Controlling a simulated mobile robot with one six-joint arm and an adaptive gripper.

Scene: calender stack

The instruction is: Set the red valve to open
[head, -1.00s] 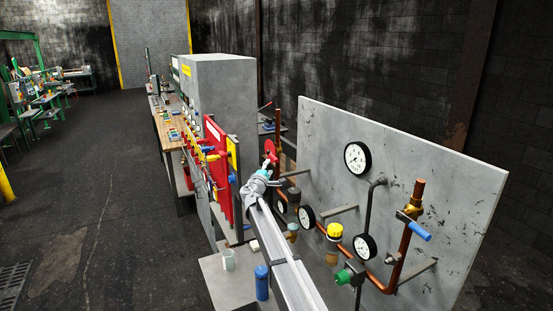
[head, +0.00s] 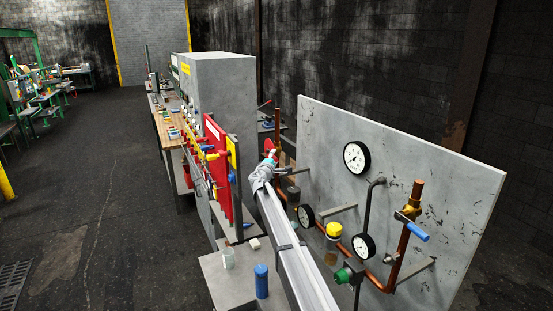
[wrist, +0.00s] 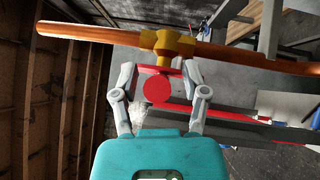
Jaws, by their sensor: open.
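The red valve (head: 270,146) is on a vertical copper pipe (head: 277,132) beyond the far end of the grey panel. In the wrist view the red handle (wrist: 157,89) shows as a round end with a red bar behind it, in front of a brass body (wrist: 167,44) on the copper pipe. My gripper (wrist: 159,76) is open, with one finger on each side of the red handle. Gaps show between the fingers and the round end; contact at the bar cannot be told. In the head view my gripper (head: 267,163) is small and partly hidden by my arm.
The grey panel (head: 400,160) with gauges, copper piping and a blue-handled valve (head: 412,229) stands right of my arm. A red board (head: 217,165) with valves stands close on the left. A blue cylinder (head: 261,281) and a pale cup (head: 228,258) stand on the grey bench below.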

